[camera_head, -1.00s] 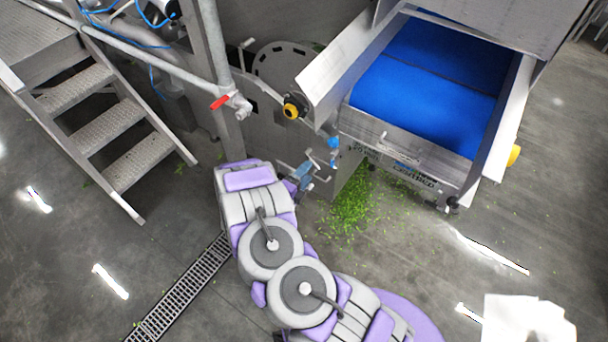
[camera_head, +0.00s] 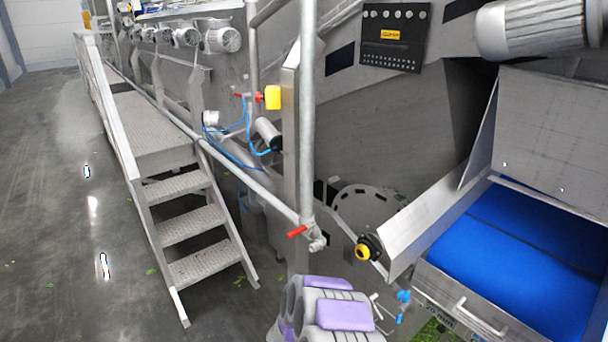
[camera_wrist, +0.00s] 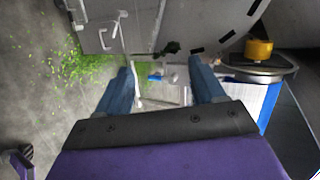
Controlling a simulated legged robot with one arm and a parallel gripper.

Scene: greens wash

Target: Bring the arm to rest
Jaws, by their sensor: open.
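My gripper shows in the wrist view (camera_wrist: 162,88), with its two blue-grey fingers spread well apart and nothing between them. Beyond the fingers are the metal side of the machine and the floor with green scraps (camera_wrist: 85,70). In the head view, part of my arm with purple and grey covers shows at the bottom centre, in front of the machine; the gripper itself cannot be made out there.
A blue conveyor belt (camera_head: 510,250) in a metal chute is at the right. Metal steps (camera_head: 195,225) with a railing stand at the left. A pipe with a red valve handle (camera_head: 297,231) rises near the centre.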

